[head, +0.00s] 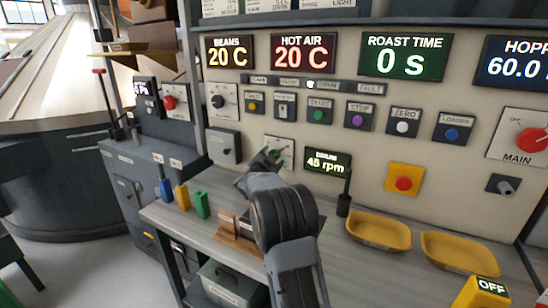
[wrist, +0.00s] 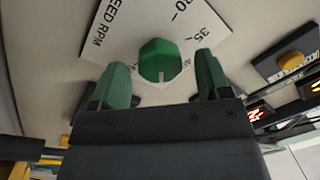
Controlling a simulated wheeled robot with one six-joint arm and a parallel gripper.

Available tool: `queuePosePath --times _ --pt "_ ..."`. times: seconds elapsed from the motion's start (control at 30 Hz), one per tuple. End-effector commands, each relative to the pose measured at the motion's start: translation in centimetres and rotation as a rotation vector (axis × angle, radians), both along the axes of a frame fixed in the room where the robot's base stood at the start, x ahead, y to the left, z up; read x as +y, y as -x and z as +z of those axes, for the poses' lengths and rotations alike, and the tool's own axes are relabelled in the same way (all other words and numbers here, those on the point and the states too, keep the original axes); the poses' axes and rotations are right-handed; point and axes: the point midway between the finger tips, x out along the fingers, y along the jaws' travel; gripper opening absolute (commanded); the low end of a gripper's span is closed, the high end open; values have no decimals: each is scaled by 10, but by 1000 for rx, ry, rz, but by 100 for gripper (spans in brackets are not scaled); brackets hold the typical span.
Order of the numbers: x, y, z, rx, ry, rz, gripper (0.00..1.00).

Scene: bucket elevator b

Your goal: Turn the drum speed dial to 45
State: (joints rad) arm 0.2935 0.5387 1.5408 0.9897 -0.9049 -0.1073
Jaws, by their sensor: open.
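The drum speed dial (wrist: 158,55) is a green knob on a white plate (wrist: 130,22) marked "SPEED RPM". Its white pointer mark faces the bottom of the wrist view; the numbers 30 and 35 are readable, and those nearer the pointer are partly hidden. My gripper (head: 264,159) is open in front of the plate (head: 286,144) in the head view. In the wrist view its green fingers stand apart on either side of the knob, with gaps visible. The drum display (head: 328,163) reads 45 rpm. My gripper mostly hides the dial in the head view.
A dark upright object (head: 344,198) stands right of my arm. Start (head: 319,111) and stop buttons sit above the dial; a red button on yellow (head: 404,180) is to the right.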

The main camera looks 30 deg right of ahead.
Motion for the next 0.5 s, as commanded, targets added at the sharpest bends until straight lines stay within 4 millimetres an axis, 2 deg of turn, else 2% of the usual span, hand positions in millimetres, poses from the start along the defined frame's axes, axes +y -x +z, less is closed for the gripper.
queuePosePath --times 0.23,0.5 --pt "32 19 -3 -1 1 3 70" --pt "47 29 -4 -2 0 1 70"
